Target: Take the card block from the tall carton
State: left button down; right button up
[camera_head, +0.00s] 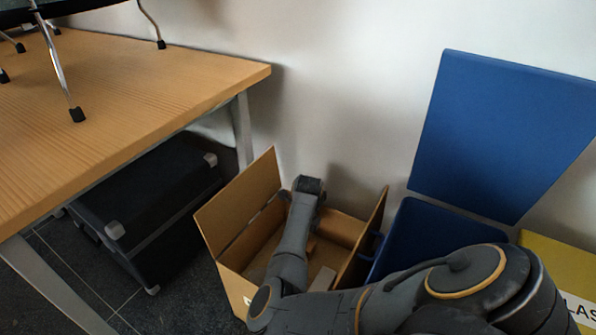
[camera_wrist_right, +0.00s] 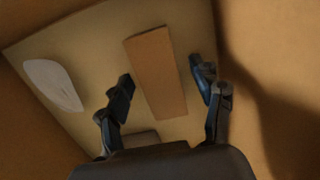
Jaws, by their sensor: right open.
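The tall carton (camera_head: 232,286) stands open on the floor between the table and a blue bin, its flaps spread. My right arm reaches down into it and covers part of the opening in the head view. In the right wrist view the card block (camera_wrist_right: 156,72), a flat brown slab, lies on the carton's bottom (camera_wrist_right: 92,50). My right gripper (camera_wrist_right: 160,88) is open, with one finger on each side of the block's lower half in the picture; I cannot tell whether either touches it. My left gripper is not in view.
A white oval item (camera_wrist_right: 54,84) lies left of the block, and a grey piece (camera_wrist_right: 141,139) shows below it. The carton walls are close around the gripper. A wooden table (camera_head: 130,85), black case (camera_head: 150,205), blue bin (camera_head: 420,235) and yellow box (camera_head: 560,268) stand nearby.

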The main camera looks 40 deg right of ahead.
jog(key=shift+f, duration=0.15)
jog(key=c, duration=1)
